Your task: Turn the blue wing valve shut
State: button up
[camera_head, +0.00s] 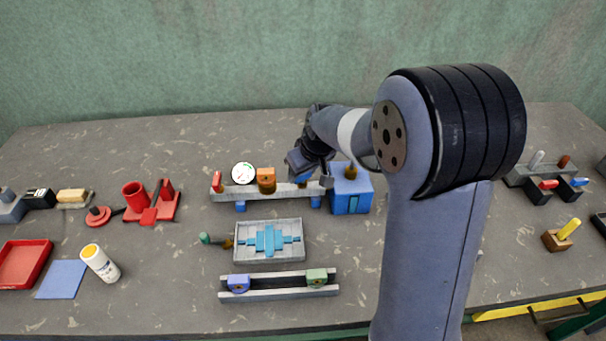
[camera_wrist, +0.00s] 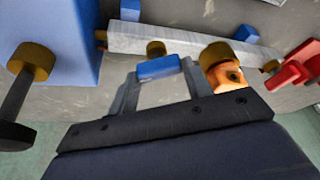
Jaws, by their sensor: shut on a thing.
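The blue wing valve is a small blue handle (camera_wrist: 158,67) on a brass stem (camera_wrist: 155,47) on a grey pipe (camera_wrist: 185,41). In the wrist view my gripper (camera_wrist: 160,82) has one finger on each side of the blue handle and is shut on it. In the head view my gripper (camera_head: 309,166) reaches down to the right part of the pipe (camera_head: 245,192). There the blue handle (camera_head: 302,180) is mostly hidden by my gripper. The wing looks roughly in line with the pipe in the wrist view, slightly tilted.
A blue box (camera_head: 350,192) stands at the pipe's right end. Along the pipe are an orange block (camera_head: 266,180), a white gauge (camera_head: 243,173) and a red wing handle (camera_head: 217,181). A grey tray (camera_head: 295,254) and a rail (camera_head: 280,293) lie in front.

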jog(key=n+b, duration=0.1)
jog(key=n+y+b, duration=0.1)
jog(key=shift+w+d+f+n, duration=0.1)
jog(key=shift+f+n, duration=0.1)
jog(key=shift+n, duration=0.2)
jog(key=n+g+b, duration=0.1)
jog(key=n+b, duration=0.1)
jog(key=n, duration=0.1)
jog(key=shift+n+g+y, duration=0.3)
jog(key=shift+y, duration=0.1)
jog(key=n+g, duration=0.1)
jog(key=n, duration=0.1)
jog(key=n+g, duration=0.1)
jog(key=n, duration=0.2)
jog(key=shift+w+r, duration=0.15)
jog(key=shift+r, duration=0.05)
jog(key=shift+o, duration=0.2)
jog(key=shift+n, duration=0.4)
jog(key=o, duration=1)
jog(key=shift+c, duration=0.2)
jog(key=v, duration=1.1)
jog(key=shift+d+f, duration=0.15)
jog(key=shift+d, duration=0.1)
